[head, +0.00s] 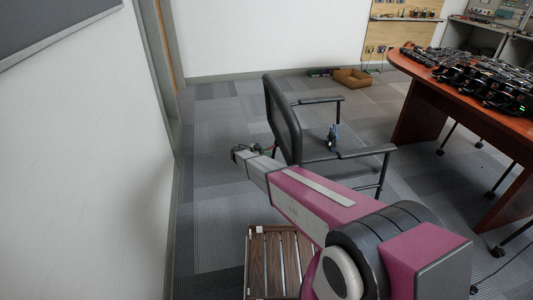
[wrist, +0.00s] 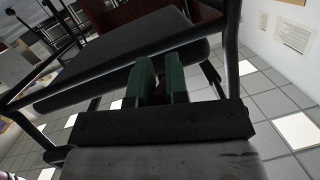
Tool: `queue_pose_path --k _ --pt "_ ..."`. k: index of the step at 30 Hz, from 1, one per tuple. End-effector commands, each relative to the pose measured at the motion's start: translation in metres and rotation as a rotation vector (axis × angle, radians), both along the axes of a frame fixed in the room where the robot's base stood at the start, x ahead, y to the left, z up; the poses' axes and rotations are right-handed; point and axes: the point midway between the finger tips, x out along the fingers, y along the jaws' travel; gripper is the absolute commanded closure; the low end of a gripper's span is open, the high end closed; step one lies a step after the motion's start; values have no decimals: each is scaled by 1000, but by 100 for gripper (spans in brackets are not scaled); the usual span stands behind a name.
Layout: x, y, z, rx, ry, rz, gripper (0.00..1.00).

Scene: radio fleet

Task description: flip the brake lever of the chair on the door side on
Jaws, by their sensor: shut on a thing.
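The chair (head: 283,118) is black, with a mesh back and armrests, and stands beyond my arm near the wall and door frame. My gripper (head: 262,149) is at the near left side of its backrest, low down. In the wrist view the chair's dark underside and tubes (wrist: 112,72) fill the upper part. There the two green fingers of my gripper (wrist: 160,80) are close together with a narrow dark reddish piece between them. It seems to be the brake lever, mostly hidden by the fingers; its position cannot be told.
A small blue-black object (head: 333,138) is on the chair seat. A reddish table (head: 425,85) with several black radios stands right. A brown box (head: 352,78) lies at the far wall. Carpet left of the chair is clear.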

Motion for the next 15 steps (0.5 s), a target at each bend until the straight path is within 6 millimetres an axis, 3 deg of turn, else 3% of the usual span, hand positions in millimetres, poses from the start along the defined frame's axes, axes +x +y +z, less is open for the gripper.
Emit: queue_pose_path --k 1,3,15 --pt "0 0 0 -1 1 -1 82" --pt "0 0 0 -1 1 -1 60" --pt "-2 6 1 1 1 0 60"
